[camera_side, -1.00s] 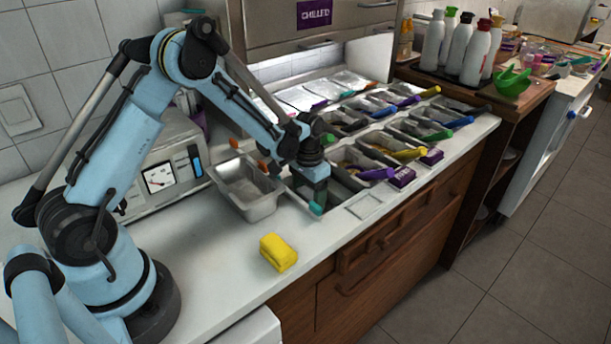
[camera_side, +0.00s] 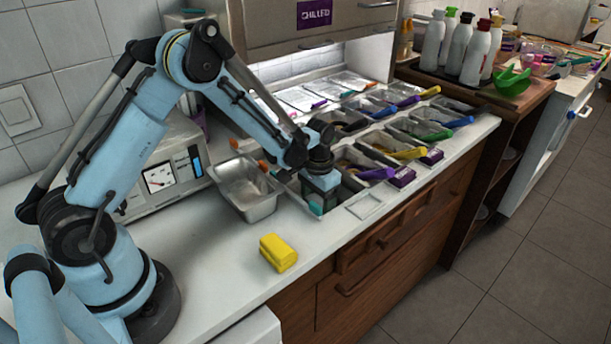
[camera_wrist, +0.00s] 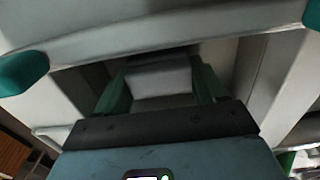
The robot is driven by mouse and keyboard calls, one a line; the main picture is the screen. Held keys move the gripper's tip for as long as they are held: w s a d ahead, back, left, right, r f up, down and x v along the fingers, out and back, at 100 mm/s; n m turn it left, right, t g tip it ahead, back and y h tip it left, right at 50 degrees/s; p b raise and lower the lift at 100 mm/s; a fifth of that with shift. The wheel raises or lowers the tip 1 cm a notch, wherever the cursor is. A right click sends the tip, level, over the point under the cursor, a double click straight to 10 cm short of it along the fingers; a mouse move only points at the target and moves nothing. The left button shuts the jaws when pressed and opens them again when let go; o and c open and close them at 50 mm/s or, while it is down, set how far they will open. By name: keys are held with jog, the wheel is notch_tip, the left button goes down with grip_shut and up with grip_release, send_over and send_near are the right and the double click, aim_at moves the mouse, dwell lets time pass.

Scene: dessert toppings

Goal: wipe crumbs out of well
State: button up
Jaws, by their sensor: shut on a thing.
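My gripper (camera_side: 318,192) is down at the near-left well (camera_side: 296,187) of the topping row, pointing downward. In the wrist view my gripper (camera_wrist: 162,85) has its green fingers on either side of a pale grey block-like thing (camera_wrist: 160,78), shut on it. I cannot tell if it is a cloth or a pad. The well's pale rim (camera_wrist: 150,35) crosses the top of the wrist view. No crumbs can be made out; the well floor is mostly hidden by my gripper. A yellow sponge (camera_side: 278,252) lies on the counter, apart from my gripper.
An empty metal pan (camera_side: 246,188) stands just left of my gripper. Wells with coloured scoop handles (camera_side: 376,174) run to the right. A grey device with a dial (camera_side: 165,178) stands behind left. The front counter (camera_side: 225,270) is largely clear around the sponge.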

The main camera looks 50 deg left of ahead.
aim_at(314, 193)
jog(key=shift+a+f, duration=0.1)
jog(key=shift+a, duration=1.55)
jog(key=shift+w+d, duration=0.3)
jog(key=shift+d, duration=0.35)
jog(key=shift+w+d, duration=0.35)
jog(key=shift+d, duration=0.35)
jog(key=shift+w+d, duration=0.3)
jog(key=shift+d, duration=0.35)
jog(key=shift+a+f, duration=0.1)
jog(key=shift+a, duration=2)
jog(key=shift+d, duration=2.1)
jog(key=shift+s+a, duration=0.25)
jog(key=shift+a, duration=0.25)
jog(key=shift+s+a, duration=0.25)
jog(key=shift+a, duration=0.25)
notch_tip(314, 193, up, 13)
jog(key=shift+d, duration=0.1)
